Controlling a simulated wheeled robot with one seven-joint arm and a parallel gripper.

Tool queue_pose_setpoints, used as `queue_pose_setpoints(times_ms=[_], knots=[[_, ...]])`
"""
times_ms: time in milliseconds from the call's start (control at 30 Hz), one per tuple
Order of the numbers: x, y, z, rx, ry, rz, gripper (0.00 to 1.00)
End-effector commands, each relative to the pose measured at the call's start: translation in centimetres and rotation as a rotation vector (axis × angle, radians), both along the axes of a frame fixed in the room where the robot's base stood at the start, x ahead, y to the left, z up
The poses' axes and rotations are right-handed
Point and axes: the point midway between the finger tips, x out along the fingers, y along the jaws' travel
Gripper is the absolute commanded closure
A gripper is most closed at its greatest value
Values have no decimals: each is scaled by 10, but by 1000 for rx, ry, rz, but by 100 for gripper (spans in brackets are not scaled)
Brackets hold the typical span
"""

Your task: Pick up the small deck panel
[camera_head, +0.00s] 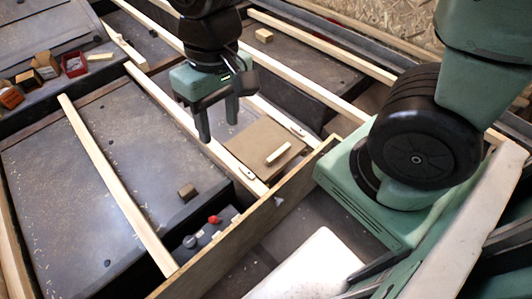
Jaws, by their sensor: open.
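The small deck panel (250,147) appears to be the flat brown square piece with a light wooden bar (278,153) on top, like a handle. No part of the wooden bar is hidden.
Several pale wooden strips (119,187) run across dark grey panels (60,190). A wooden board (250,222) stands on edge in front. Small boxes (45,66) sit at the upper left.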

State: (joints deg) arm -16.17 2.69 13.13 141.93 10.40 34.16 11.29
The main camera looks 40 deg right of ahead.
Motion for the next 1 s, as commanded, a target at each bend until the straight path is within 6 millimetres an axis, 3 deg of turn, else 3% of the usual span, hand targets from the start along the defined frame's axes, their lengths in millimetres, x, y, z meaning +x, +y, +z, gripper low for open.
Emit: queue_pose_setpoints(times_ms=[33, 167, 300, 500, 600, 700, 867, 1000], knots=[[22, -15, -46, 5, 23, -151, 55], [70, -59, -111, 7, 60, -527, 55], [110, -124, -185, -13, 84, -927, 55], [135, -221, -274, -68, 87, -1402, 55], [136, -255, -298, -91, 80, -1549, 55], [136, -274, -310, -105, 73, -1631, 55], [135, -281, -328, -112, 73, -1664, 55], [135, -281, -357, -112, 75, -1660, 55]])
